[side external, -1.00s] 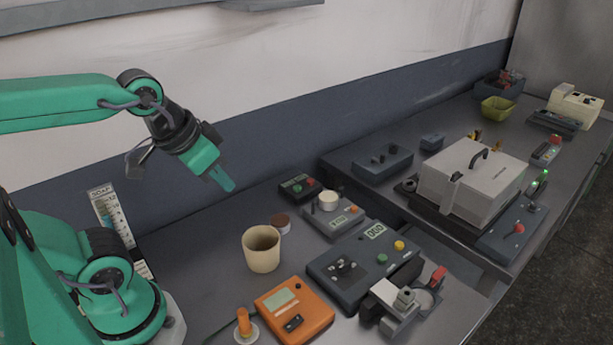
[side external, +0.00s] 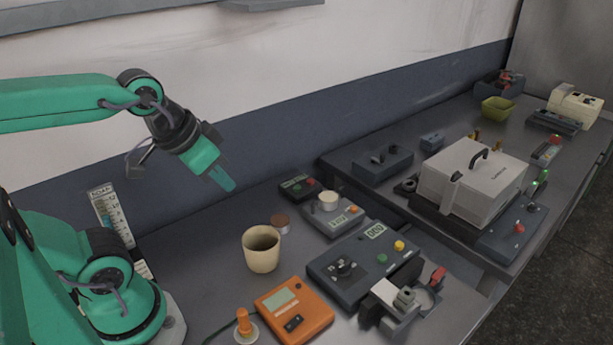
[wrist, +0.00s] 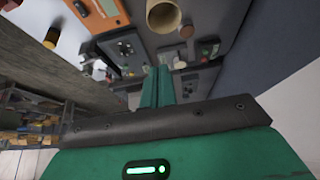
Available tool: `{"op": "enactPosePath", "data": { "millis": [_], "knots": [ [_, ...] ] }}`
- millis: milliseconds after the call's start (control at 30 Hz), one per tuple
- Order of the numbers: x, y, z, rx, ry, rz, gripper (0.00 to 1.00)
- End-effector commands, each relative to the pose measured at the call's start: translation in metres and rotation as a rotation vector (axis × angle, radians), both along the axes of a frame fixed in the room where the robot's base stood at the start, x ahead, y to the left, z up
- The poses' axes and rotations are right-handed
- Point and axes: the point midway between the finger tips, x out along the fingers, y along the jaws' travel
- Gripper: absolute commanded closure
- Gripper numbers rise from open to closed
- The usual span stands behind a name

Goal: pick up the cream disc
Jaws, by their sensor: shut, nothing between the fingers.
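The cream disc (side external: 328,201) sits on top of a small grey weighing device (side external: 322,222) on the bench, just behind the larger control box. In the wrist view a pale round thing that looks like the disc (wrist: 180,64) shows just right of my fingertips. My gripper (side external: 227,184) is shut and empty. It hangs in the air, tilted down, well above the bench and to the left of the disc in the side view. My green fingers (wrist: 158,72) are together in the wrist view.
A cream cup (side external: 261,258) and a brown-topped round piece (side external: 280,224) stand left of the weighing device. A dark button box (side external: 297,187) is behind it. A large control box (side external: 330,283) and an orange meter (side external: 294,309) are in front. Bare bench lies left of the cup.

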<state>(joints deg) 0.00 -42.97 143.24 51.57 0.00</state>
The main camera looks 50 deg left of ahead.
Motion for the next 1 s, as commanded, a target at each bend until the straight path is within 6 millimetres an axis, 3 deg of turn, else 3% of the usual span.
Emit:
{"op": "enactPosePath", "data": {
  "millis": [133, 400, 500, 1000],
  "knots": [
    [0.0000, 0.0000, 0.0000, 0.000, 0.000, 0.000, 0.98],
    [0.0000, 0.0000, 0.0000, 0.000, 0.000, 0.000, 0.45],
    [0.0000, 0.0000, 0.0000, 0.000, 0.000, 0.000, 0.30],
    [0.0087, 0.0007, 0.0037, 0.006, 0.016, -0.009, 0.30]
  ]
}}
